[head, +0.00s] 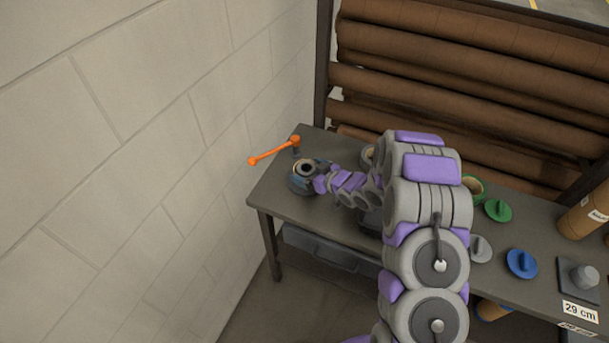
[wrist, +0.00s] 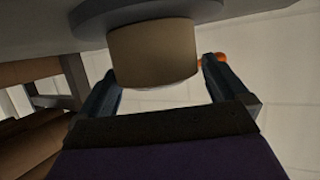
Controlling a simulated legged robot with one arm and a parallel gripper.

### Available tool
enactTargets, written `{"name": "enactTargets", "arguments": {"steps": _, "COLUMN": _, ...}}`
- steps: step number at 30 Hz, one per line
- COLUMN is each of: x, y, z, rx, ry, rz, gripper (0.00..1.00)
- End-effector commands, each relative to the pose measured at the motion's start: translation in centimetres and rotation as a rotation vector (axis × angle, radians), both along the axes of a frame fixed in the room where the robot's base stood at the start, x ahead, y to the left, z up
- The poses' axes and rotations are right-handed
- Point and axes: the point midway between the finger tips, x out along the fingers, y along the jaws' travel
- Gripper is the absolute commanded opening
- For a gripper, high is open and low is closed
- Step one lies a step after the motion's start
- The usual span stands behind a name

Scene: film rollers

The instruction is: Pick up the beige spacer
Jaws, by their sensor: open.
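The beige spacer (wrist: 155,52) is a short cylinder seen large in the wrist view, against a grey round disc (wrist: 125,12). In the head view its ring-shaped top (head: 305,168) shows at the left end of the table, partly hidden by my gripper. My gripper (head: 303,180) is at the spacer, open. In the wrist view my gripper's fingers (wrist: 160,75) lie on the spacer's left and right sides. The right finger looks slightly apart from it; contact at the left one I cannot tell.
An orange handle (head: 273,151) stands close behind my gripper, by the block wall (head: 130,150). The table (head: 275,205) also holds a green disc (head: 498,211), a blue disc (head: 521,263) and a grey disc (head: 481,249). Brown rolls (head: 430,95) fill the rack behind.

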Motion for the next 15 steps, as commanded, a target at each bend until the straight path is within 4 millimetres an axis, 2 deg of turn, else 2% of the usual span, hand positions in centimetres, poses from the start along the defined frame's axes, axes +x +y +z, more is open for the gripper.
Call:
{"name": "enactTargets", "arguments": {"steps": 3, "x": 0.72, "y": 0.78, "z": -0.60, "rx": 0.000, "ry": 0.000, "rz": 0.001, "gripper": 1.00}}
{"name": "enactTargets", "arguments": {"steps": 12, "x": 1.03, "y": 1.17, "z": -0.64, "rx": -0.001, "ry": 0.001, "rz": 0.000, "gripper": 1.00}}
{"name": "enactTargets", "arguments": {"steps": 15, "x": 1.02, "y": 1.22, "z": -0.64, "rx": -0.002, "ry": 0.001, "rz": 0.000, "gripper": 0.91}}
